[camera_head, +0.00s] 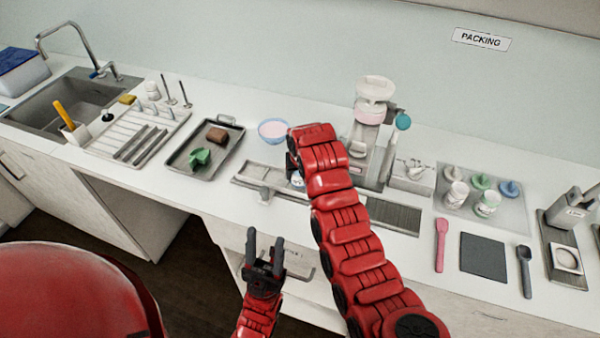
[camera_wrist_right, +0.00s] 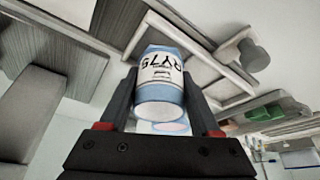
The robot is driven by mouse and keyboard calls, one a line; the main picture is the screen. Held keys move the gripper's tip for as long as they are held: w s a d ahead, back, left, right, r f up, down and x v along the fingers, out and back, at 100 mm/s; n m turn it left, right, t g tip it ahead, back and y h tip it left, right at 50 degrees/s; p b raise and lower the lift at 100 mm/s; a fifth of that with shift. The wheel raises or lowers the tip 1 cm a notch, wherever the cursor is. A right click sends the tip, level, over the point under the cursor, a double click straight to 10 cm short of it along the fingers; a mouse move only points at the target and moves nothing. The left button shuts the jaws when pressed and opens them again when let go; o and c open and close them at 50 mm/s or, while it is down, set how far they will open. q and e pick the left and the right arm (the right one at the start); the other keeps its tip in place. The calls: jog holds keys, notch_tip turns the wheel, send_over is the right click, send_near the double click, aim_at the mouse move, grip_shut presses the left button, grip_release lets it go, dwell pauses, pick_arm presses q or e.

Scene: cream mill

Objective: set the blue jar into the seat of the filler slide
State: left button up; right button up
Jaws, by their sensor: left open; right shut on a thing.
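The blue jar (camera_wrist_right: 165,82), pale blue with a white printed label, is held between the two fingers of my right gripper (camera_wrist_right: 160,110) in the right wrist view. In the head view only a small part of the jar (camera_head: 297,180) shows beside my red right arm, over the filler slide (camera_head: 246,183). My right arm hides the middle of the slide, including the place under the jar. I cannot tell whether the jar touches the seat. My left gripper (camera_head: 264,262) is open and empty, low in front of the counter's edge.
The filler machine (camera_head: 370,130) stands behind the slide. A bowl of pink stuff (camera_head: 274,131) and a grey tray (camera_head: 228,148) are left of it. A jar tray (camera_head: 512,212), a pink spatula (camera_head: 441,243) and a dark mat (camera_head: 483,255) lie at the right.

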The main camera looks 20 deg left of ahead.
jog(key=shift+f, duration=0.15)
jog(key=shift+f+b, duration=0.5)
dwell(0.5)
jog(key=shift+f+b, duration=0.1)
jog(key=shift+b, duration=0.2)
dwell(0.5)
jog(key=shift+f+b, duration=0.2)
jog(key=shift+b, duration=0.15)
